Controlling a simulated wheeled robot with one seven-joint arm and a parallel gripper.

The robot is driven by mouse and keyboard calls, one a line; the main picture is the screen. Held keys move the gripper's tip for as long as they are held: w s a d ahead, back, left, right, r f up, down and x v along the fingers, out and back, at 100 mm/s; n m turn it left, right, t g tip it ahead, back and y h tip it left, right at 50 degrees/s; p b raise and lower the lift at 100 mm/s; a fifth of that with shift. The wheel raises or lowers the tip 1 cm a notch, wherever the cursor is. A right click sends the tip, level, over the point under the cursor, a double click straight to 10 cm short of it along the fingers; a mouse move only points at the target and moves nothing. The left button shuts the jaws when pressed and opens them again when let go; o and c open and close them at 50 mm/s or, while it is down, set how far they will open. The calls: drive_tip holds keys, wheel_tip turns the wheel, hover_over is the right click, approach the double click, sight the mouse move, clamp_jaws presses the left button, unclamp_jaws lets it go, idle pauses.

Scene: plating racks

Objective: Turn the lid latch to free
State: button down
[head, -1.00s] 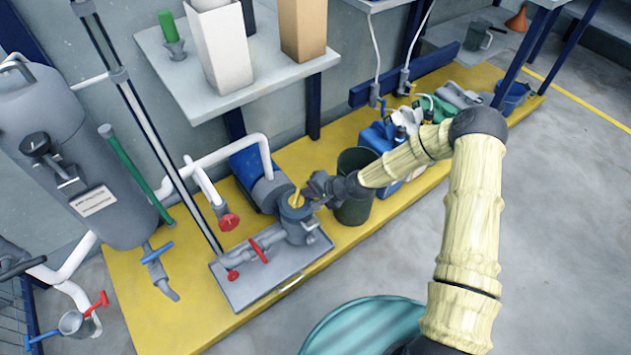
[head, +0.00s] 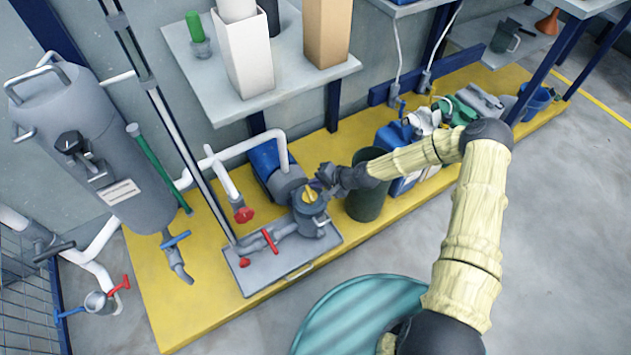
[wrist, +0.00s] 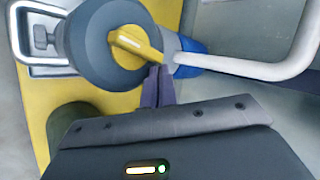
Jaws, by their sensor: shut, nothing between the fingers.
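The lid latch (head: 309,195) is a yellow bar on the round grey lid of the strainer pot (head: 310,218). In the wrist view the latch (wrist: 138,46) lies across the dark lid (wrist: 88,48), slanting down to the right. My gripper (head: 317,184) is at the far right side of the lid. In the wrist view its two narrow fingers (wrist: 157,72) are together and empty, right beside the latch's outer end. I cannot tell whether they touch it.
The pot stands in a grey tray (head: 262,279) on the yellow platform. Red-handled valves (head: 270,241) are left of it. A white pipe (head: 232,152) rises behind, and a dark green bin (head: 368,200) stands close on the right. A shelf (head: 212,95) overhangs the back.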

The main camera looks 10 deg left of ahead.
drive_tip(key=shift+w+d, duration=0.2)
drive_tip(key=shift+d, duration=0.05)
drive_tip(key=shift+a, duration=0.25)
idle(0.4)
